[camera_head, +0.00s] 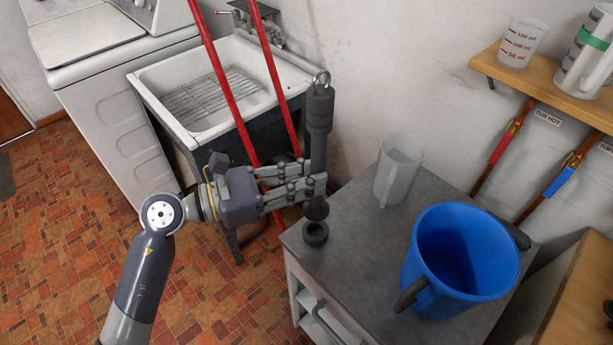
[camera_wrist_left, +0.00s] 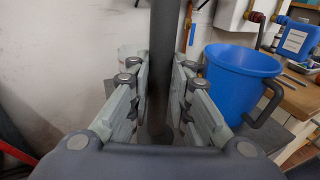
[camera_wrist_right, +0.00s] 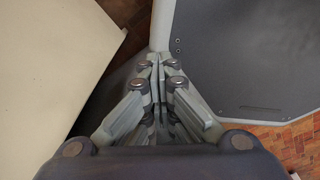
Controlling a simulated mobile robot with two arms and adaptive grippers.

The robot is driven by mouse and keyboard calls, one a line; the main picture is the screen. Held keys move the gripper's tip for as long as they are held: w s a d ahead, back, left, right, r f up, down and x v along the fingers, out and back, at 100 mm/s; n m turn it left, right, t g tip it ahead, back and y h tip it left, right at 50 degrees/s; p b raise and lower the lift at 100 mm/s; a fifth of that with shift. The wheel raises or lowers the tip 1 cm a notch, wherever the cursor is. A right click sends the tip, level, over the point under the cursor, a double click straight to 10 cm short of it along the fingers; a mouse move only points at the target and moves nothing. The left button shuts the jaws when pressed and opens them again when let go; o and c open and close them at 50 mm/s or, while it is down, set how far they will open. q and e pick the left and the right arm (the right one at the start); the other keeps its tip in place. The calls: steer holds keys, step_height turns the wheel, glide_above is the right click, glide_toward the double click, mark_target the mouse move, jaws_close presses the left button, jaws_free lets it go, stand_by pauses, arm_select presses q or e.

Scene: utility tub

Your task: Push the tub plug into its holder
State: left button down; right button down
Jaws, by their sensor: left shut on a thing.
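The tub plug (camera_head: 319,110) is a long dark grey rod with a thick upper part, a metal ring on top and a rounded lower end. It stands about upright. My left gripper (camera_head: 316,186) is shut around its lower shaft, and the shaft also shows between the fingers in the left wrist view (camera_wrist_left: 163,60). The holder (camera_head: 315,233) is a small dark ring on the grey cabinet top. The plug's lower end appears just above the holder, apart from it. My right gripper (camera_wrist_right: 158,62) shows only in its wrist view, fingers together, with nothing seen between them.
On the cabinet top (camera_head: 350,255), a clear jug (camera_head: 399,170) and a blue bucket (camera_head: 425,255) stand right of the holder. A white sink (camera_head: 165,78) and red poles (camera_head: 222,85) are behind and left. A wooden shelf (camera_head: 545,82) is at upper right.

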mark_target(311, 202)
arm_select(q)
steer(key=shift+f+b, duration=1.75)
steer(key=shift+f, duration=0.45)
steer(key=shift+f+b, duration=1.15)
steer(key=shift+b, duration=0.25)
steer(key=shift+f, duration=0.1)
steer(key=shift+s+a+f+b, duration=0.1)
steer(key=shift+a+f+b, duration=0.05)
steer(key=shift+f+b, duration=0.25)
steer(key=shift+r, duration=0.1)
